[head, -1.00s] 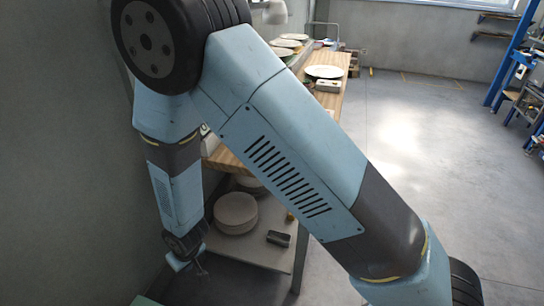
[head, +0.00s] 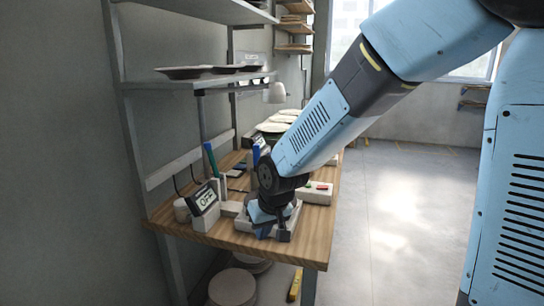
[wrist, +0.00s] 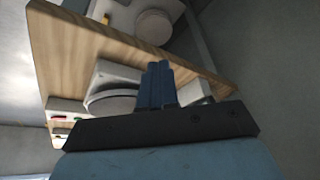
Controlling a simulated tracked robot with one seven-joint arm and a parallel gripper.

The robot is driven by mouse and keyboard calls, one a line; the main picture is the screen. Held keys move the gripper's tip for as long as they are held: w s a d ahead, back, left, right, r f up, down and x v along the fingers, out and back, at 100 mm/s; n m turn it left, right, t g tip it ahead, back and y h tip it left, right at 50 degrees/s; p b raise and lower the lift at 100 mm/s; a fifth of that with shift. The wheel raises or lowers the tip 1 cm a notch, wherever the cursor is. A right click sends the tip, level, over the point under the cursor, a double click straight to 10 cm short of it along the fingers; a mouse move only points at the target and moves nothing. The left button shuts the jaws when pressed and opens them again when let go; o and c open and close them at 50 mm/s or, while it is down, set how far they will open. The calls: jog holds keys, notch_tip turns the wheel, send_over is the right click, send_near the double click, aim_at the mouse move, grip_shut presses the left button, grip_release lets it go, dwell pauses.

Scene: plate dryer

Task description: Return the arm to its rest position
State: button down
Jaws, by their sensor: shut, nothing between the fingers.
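My gripper (head: 268,222) is at the near end of the wooden bench (head: 320,222) in the head view, at the end of my blue arm, in front of or over a pale block-like device (head: 292,216). I cannot tell whether it touches this device. In the wrist view my gripper's blue fingers (wrist: 158,84) are together with nothing between them. Behind them shows a pale unit with a round grey part (wrist: 112,102) on the bench, which also shows in the wrist view (wrist: 62,50).
A small display unit (head: 204,200) stands at the bench's near left. A shelf with dark plates (head: 190,72) hangs above. Further plates (head: 284,116) lie along the bench. Round discs (head: 232,288) sit on the lower shelf. The floor (head: 400,205) right of the bench is clear.

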jog(key=s+d+r+m+h, duration=0.1)
jog(key=s+d+r, duration=0.4)
jog(key=d, duration=0.3)
jog(key=s+d+r+m+t, duration=0.1)
jog(key=s+d+r+m, duration=0.1)
jog(key=s+d+r, duration=0.3)
jog(key=s+d+r+m+t+h, duration=0.1)
jog(key=s+d+r, duration=0.4)
jog(key=d, duration=0.7)
jog(key=shift+s+d+r+m+h, duration=0.3)
jog(key=shift+s+d+r+m, duration=0.1)
jog(key=shift+r+m, duration=0.25)
